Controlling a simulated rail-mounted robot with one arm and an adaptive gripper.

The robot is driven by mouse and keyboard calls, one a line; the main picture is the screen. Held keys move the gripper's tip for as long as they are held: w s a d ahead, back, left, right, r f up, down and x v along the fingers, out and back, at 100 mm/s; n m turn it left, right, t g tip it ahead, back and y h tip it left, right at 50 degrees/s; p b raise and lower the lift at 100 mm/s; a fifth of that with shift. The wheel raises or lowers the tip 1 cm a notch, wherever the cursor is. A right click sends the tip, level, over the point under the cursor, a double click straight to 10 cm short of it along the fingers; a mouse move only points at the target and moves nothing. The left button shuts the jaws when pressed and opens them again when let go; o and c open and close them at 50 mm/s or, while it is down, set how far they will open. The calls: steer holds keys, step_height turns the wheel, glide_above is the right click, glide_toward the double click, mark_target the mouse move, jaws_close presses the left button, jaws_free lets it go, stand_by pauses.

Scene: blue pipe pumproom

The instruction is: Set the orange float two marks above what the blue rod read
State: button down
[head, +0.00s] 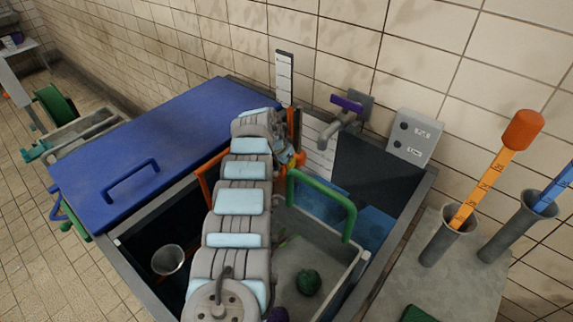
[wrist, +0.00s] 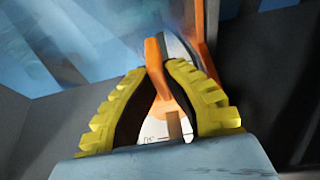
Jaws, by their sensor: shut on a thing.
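My gripper (wrist: 158,72) has its yellow-ribbed fingers closed on an orange piece (wrist: 153,52), which looks like the orange float's grip. In the head view my gripper (head: 288,158) is at the tank's back wall, mostly hidden by my arm. A bit of orange (head: 299,158) shows beside it, at the foot of an upright marked scale (head: 284,75). The float's level against the marks is hidden. The blue rod (head: 557,188) leans in a grey tube (head: 510,232) at the right edge. Its top is cut off and its marks are too small to read.
An orange rod with a thick cap (head: 522,130) leans in another grey tube (head: 440,243). A green handle (head: 322,200) stands right of my arm. A blue lid (head: 150,150) covers the left. A tap (head: 345,115) and grey box (head: 415,135) are on the wall.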

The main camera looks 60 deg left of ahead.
step_height(320, 180, down, 2)
steer(key=shift+f+b, duration=0.2)
steer(key=shift+b, duration=0.55)
steer(key=shift+r, duration=0.1)
steer(key=c, duration=1.1)
jaws_free()
steer(key=shift+r, duration=0.2)
steer(key=shift+d+r, duration=0.1)
steer(key=shift+v, duration=3.5)
